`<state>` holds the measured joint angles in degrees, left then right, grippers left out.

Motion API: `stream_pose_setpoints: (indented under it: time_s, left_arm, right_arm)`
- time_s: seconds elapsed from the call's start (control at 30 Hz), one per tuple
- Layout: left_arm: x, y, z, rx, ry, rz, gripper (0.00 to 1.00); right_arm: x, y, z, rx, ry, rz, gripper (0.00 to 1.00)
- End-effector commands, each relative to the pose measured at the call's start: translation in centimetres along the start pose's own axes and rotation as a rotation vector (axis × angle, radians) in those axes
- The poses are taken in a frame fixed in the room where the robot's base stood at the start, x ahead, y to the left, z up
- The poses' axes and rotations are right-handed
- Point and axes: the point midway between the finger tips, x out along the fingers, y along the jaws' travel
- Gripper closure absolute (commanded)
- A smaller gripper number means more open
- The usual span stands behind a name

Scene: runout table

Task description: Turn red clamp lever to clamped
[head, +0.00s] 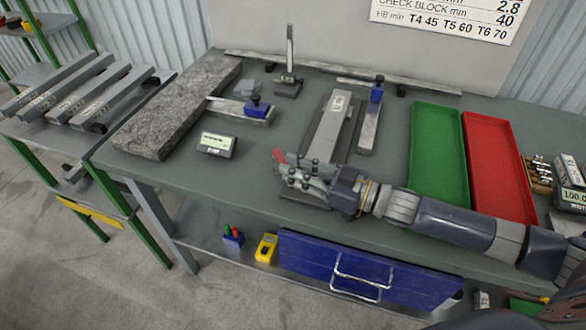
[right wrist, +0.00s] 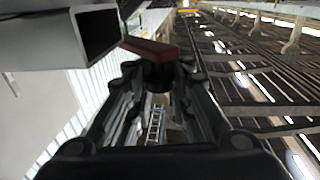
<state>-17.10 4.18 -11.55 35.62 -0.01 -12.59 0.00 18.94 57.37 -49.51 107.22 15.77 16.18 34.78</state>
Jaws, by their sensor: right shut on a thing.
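The red clamp lever shows as a small red tip (head: 278,156) at the fingertips of my right gripper in the head view. In the right wrist view the red lever (right wrist: 150,48) runs across, just beyond the fingertips. My right gripper (head: 288,171) is shut on the lever near the table's front edge. It also shows in the right wrist view (right wrist: 158,76), with its fingers around a dark part at the lever's end. A grey square tube (head: 333,128) marked with a 9 lies just behind. The gripper hides most of the clamp. My left gripper is not in view.
A green tray (head: 438,152) and a red tray (head: 497,165) lie to the right. Other tubes (head: 110,92) rest on a side rack.

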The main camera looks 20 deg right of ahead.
Motion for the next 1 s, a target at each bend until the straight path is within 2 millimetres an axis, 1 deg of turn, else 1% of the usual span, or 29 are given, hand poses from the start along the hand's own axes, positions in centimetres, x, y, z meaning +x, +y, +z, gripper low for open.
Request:
stream_pose_setpoints:
  time_s: [0.03, 0.07, 0.1, 0.17, 0.4, 0.5, 0.63, 0.77, 1.0]
  left_arm:
    - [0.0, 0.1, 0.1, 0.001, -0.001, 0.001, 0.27]
    - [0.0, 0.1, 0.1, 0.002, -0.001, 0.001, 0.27]
    - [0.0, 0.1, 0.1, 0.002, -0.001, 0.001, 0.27]
    - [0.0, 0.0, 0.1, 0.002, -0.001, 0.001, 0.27]
    - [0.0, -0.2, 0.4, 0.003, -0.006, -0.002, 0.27]
    - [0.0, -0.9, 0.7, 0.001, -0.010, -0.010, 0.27]
    - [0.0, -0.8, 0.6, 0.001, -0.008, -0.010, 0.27]
    - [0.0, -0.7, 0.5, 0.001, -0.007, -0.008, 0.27]
    - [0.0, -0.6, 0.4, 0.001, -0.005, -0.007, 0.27]
  right_arm:
    - [-0.2, -0.3, 0.7, 0.006, -0.011, -0.003, 1.00]
    - [-0.2, -0.3, 0.7, 0.006, -0.011, -0.003, 1.00]
    - [-0.1, -0.3, 0.7, 0.006, -0.012, -0.003, 0.74]
    - [-0.1, -0.3, 0.6, 0.006, -0.011, -0.002, 0.60]
    - [-0.1, -0.2, 0.4, 0.003, -0.006, -0.001, 0.59]
    - [-0.1, -0.1, 0.3, 0.002, -0.005, -0.001, 0.59]
    - [-0.8, -0.1, 0.3, 0.002, -0.005, 0.000, 0.59]
    - [-2.6, -0.1, 0.4, 0.002, -0.009, 0.001, 0.59]
    - [-6.7, -0.1, 0.5, 0.004, -0.011, 0.001, 0.59]
